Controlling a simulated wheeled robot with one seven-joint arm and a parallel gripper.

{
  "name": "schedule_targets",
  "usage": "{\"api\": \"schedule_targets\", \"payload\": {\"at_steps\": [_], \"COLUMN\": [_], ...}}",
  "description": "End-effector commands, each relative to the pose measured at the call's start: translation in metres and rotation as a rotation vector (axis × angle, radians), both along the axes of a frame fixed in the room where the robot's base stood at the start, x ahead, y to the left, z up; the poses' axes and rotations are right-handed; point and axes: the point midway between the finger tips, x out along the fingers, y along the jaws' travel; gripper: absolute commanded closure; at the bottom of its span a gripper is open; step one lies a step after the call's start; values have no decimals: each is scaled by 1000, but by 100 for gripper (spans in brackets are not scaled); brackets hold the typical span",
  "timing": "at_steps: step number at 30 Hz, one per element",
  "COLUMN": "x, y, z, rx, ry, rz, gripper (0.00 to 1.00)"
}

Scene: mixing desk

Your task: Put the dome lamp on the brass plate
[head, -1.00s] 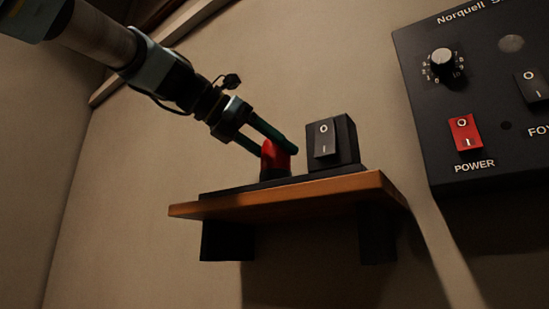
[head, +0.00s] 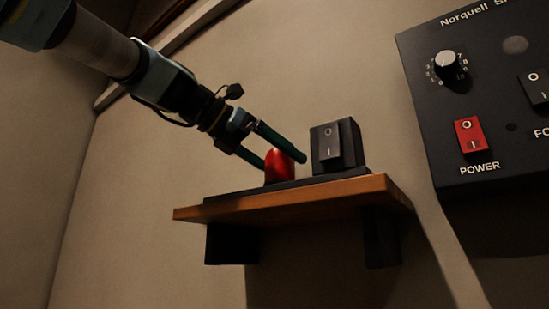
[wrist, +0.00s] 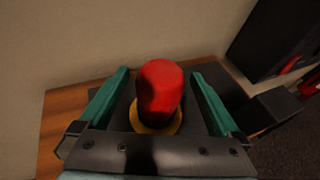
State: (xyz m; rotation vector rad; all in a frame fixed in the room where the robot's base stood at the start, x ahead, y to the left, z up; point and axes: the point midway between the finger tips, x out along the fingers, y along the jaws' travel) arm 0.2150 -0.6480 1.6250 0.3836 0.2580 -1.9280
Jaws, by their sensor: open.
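The red dome lamp (head: 279,166) stands upright on the black tray on the wooden shelf. In the wrist view the lamp (wrist: 160,88) stands over the brass plate (wrist: 145,123), whose rim shows around its base at the near side. My gripper (head: 284,162) is open, and its green fingers are on either side of the lamp. In the wrist view my gripper (wrist: 163,85) shows a gap between each finger and the lamp. The brass plate cannot be made out in the head view.
A black rocker switch block (head: 337,146) stands on the shelf (head: 290,200) just right of the lamp. A black wall panel (head: 475,90) with a knob and a red power switch hangs further right. The wall lies close behind the shelf.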

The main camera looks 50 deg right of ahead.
Motion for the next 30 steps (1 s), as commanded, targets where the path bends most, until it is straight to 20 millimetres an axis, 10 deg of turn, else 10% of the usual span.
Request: {"api": "schedule_targets", "payload": {"at_steps": [19,30], "x": [36,42], "y": [87,103], "z": [38,47], "rx": [-2,1], "ry": [-1,0], "rz": [4,0], "gripper": [1,1]}}
